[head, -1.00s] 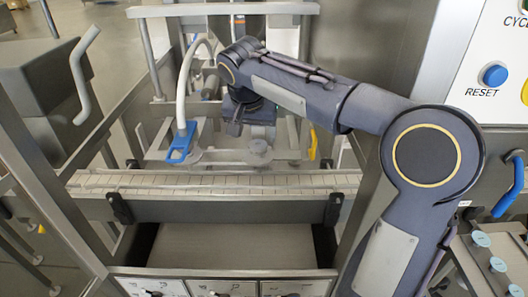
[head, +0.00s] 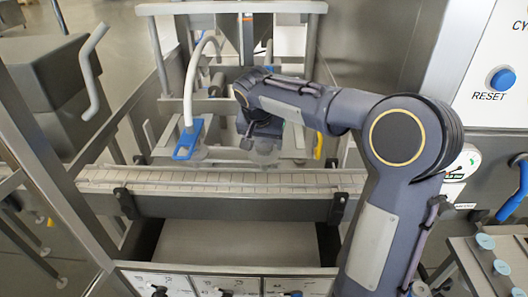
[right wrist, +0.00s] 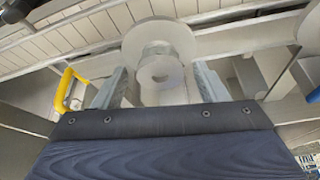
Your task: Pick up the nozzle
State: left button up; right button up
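A pale grey round metal piece with a wide disc and a short hollow neck, apparently the nozzle (right wrist: 160,42), is at the top middle of the right wrist view. In the head view it shows partly at my right gripper (head: 262,143), above the far side of the conveyor. In the right wrist view the two fingers of this gripper (right wrist: 158,84) stand apart, one to each side of the neck. Gaps show between the fingers and the neck, so it is not gripped. My left gripper is not in view.
A white slatted conveyor (head: 220,181) runs across in front. A blue-handled fitting (head: 188,139) on a pale hose (head: 190,80) hangs left of my right gripper. A yellow handle (right wrist: 65,88) is close by. A control panel with a blue RESET button (head: 502,80) stands at right.

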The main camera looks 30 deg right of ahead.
jog(key=c, duration=1)
jog(key=shift+r, duration=0.1)
